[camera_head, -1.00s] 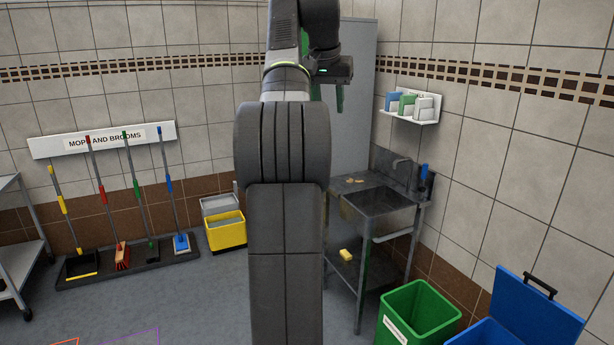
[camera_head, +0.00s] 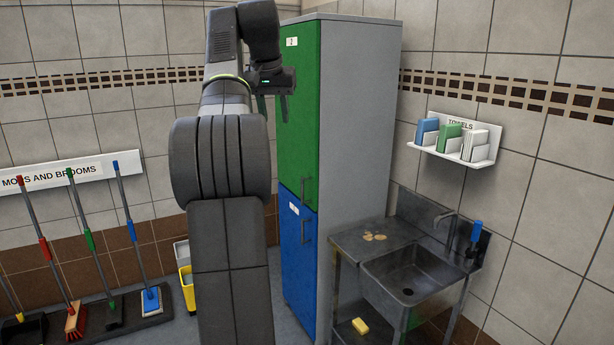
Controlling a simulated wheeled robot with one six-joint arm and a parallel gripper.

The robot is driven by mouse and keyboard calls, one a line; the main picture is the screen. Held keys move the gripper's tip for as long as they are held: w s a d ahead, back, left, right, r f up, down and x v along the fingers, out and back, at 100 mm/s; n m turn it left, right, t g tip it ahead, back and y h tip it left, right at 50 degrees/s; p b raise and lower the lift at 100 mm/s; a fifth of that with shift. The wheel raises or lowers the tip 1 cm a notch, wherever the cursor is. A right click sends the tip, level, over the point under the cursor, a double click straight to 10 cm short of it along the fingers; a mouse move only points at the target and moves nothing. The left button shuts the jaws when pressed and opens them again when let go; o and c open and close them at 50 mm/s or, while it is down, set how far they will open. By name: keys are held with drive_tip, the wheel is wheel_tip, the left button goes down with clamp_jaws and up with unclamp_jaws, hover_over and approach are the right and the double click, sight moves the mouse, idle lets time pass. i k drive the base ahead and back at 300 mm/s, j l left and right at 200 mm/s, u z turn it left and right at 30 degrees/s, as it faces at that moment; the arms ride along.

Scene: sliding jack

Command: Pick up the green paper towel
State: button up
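The green paper towel (camera_head: 449,137) stands in the middle slot of a white wall shelf (camera_head: 452,156) labelled "TOWELS", on the right wall above the sink. A blue towel (camera_head: 427,131) is on its left and a white one (camera_head: 475,144) on its right. My gripper (camera_head: 272,106) is at the upper middle left, in front of the tall locker and well to the left of the towels. Its fingers point down, and one finger shows clearly. I cannot tell how far apart the fingers are, and I see nothing held.
A tall locker with a green upper door (camera_head: 300,110) and blue lower door (camera_head: 297,262) stands in the middle. A metal sink (camera_head: 415,276) with a faucet and blue-handled brush is below the shelf. A yellow sponge (camera_head: 360,326) lies under it. Brooms hang at left.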

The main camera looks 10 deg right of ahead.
sight(450, 130)
drive_tip(key=i+z, duration=0.3)
drive_tip(key=i, duration=0.2)
drive_tip(key=i+j+z, duration=0.1)
drive_tip(key=i+z, duration=0.2)
drive_tip(key=i, duration=0.15)
drive_tip(key=i+j+z, duration=0.3)
drive_tip(key=i, duration=0.2)
drive_tip(key=i+l+z, duration=0.2)
drive_tip(key=i+z, duration=0.65)
drive_tip(key=k+l, duration=0.05)
drive_tip(key=k, duration=0.05)
